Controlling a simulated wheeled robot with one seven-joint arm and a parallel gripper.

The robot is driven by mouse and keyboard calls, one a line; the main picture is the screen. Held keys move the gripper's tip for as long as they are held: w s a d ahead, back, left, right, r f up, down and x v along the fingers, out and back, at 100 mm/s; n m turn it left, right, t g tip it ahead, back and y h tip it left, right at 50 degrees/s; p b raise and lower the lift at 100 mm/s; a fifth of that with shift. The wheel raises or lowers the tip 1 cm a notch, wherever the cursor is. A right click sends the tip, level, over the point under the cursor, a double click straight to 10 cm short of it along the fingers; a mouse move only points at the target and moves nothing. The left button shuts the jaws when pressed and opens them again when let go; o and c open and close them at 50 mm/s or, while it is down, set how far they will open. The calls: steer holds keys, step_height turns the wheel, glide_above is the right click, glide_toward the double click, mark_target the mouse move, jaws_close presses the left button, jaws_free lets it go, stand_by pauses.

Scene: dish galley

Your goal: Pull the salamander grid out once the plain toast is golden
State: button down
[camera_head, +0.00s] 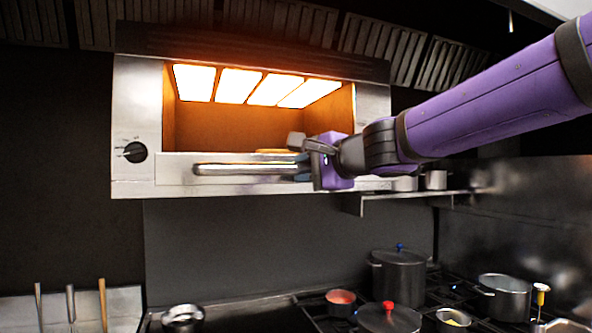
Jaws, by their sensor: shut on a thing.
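The salamander (137,105) is a steel wall grill with an open front and several glowing panels (237,84) in its roof. The grid's long metal handle (235,169) runs across its lower front. My gripper (308,165) is shut on the right part of this handle. A thin strip of golden-brown toast (272,151) shows just above the front edge, left of my gripper. Its top face and the grid's bars are hidden by the front panel and my gripper.
A dark control knob (135,152) is on the salamander's left front. A narrow shelf (410,195) with small pots is at right, below my arm. Several pots, including a lidded one (398,272), stand on the stove below. The space in front of the handle's left part is clear.

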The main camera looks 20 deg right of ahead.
steer(key=shift+s, duration=1.15)
steer(key=c, duration=0.9)
jaws_free()
steer(key=v, duration=1)
steer(key=shift+s+d+r, duration=0.15)
steer(key=shift+s+d, duration=0.05)
steer(key=shift+s, duration=0.15)
steer(key=s+d+f+n+g+h, duration=0.1)
steer(key=s+f+n+g+h, duration=0.1)
steer(key=f, duration=0.5)
steer(key=s+d+f+n+g+h, duration=0.1)
steer(key=s+f+n+g+h, duration=0.1)
steer(key=s+f+n+g, duration=0.2)
steer(key=s+d+f+n+g+h, duration=0.1)
steer(key=s+f+n+g+h, duration=0.1)
steer(key=s+f+n, duration=0.3)
step_height(320, 180, down, 6)
steer(key=shift+s+d+f+n+g, duration=0.1)
steer(key=shift+n+g, duration=0.3)
steer(key=shift+n, duration=0.45)
steer(key=shift+d+f+n+g, duration=0.1)
steer(key=shift+n+g, duration=0.3)
steer(key=shift+n, duration=0.45)
